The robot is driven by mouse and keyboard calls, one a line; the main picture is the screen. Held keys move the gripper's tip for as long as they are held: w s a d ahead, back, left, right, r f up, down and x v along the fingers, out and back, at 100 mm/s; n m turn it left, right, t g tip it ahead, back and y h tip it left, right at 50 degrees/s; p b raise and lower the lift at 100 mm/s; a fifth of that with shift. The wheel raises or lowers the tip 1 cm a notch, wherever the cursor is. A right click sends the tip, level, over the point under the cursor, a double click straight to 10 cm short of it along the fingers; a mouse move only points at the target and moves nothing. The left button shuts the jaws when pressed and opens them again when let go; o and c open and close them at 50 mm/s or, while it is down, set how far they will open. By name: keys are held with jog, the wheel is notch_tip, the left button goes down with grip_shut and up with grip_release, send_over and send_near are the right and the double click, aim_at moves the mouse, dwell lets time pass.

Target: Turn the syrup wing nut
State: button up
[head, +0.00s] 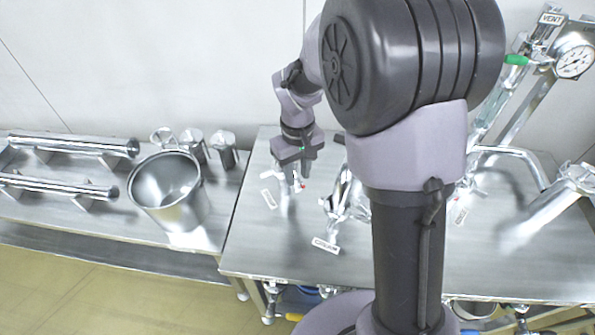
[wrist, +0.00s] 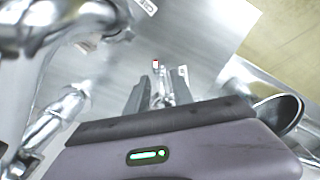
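My gripper (head: 297,172) points down over a small metal fitting (head: 294,187) with red marks, near the left end of the steel table. In the wrist view, the two dark fingers of my gripper (wrist: 160,92) stand apart. A shiny metal fitting (wrist: 158,88) shows between them, with a red and white mark (wrist: 155,64) just beyond. I cannot tell whether the fingers touch it. A small white tag (head: 268,199) lies left of the fitting; its lettering is too small to read, so I cannot confirm this is the syrup wing nut.
Shiny pipework (head: 340,200) with another tag (head: 326,245) stands right of my gripper. A steel bucket (head: 166,192) stands on the lower bench at left, near several metal cups (head: 222,150). A gauge (head: 574,62) and frame rise at far right.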

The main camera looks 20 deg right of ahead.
aim_at(297, 176)
notch_tip(297, 176, up, 17)
jog(key=p, duration=0.5)
jog(key=shift+r+p, duration=0.2)
jog(key=shift+p, duration=0.2)
